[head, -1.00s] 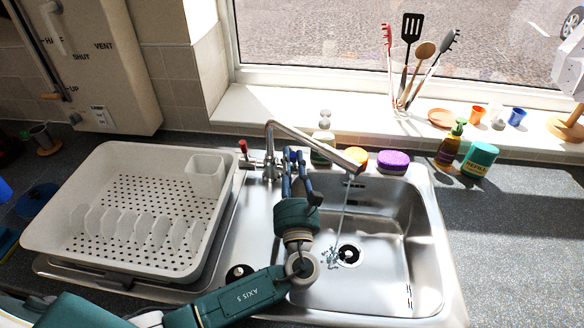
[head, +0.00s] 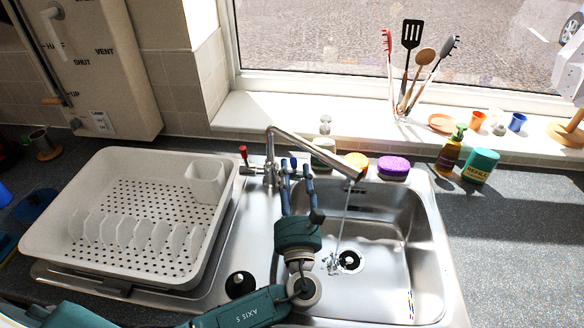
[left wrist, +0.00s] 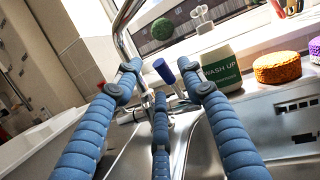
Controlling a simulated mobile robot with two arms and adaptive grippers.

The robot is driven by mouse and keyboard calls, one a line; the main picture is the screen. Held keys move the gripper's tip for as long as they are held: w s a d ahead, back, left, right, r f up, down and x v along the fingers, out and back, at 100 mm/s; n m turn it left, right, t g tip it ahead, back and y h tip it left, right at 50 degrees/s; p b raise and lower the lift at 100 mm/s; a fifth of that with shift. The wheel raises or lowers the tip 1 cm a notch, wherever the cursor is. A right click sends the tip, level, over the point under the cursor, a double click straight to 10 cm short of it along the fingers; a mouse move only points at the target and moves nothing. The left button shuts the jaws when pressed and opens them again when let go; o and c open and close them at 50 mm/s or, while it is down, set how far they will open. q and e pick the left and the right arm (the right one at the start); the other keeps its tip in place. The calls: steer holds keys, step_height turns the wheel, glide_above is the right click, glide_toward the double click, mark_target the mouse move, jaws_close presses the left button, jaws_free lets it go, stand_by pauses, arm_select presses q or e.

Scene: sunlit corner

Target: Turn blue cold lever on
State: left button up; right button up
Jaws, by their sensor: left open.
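The mixer tap (head: 270,155) stands behind the sink, its spout reaching right over the bowl, with water running from it. Its red lever (head: 243,150) is on the left. The blue cold lever (left wrist: 163,70) shows in the left wrist view as a tilted blue cap on a metal stem, ahead of the fingertips and between them in the picture. In the head view my fingers crowd that side of the tap. My left gripper (head: 297,176) is open and empty, its fingers pointing at the tap; the fingers also show in the left wrist view (left wrist: 160,82). I cannot tell any contact.
A white dish rack (head: 130,215) stands left of the sink (head: 385,285). A soap bottle (head: 450,150) stands right. The sink bowl is free apart from running water.

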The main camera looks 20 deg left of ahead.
arm_select(q)
steer(key=s+d, duration=0.4)
steer(key=s, duration=0.7)
steer(key=shift+s+d, duration=0.35)
steer(key=shift+d, duration=0.05)
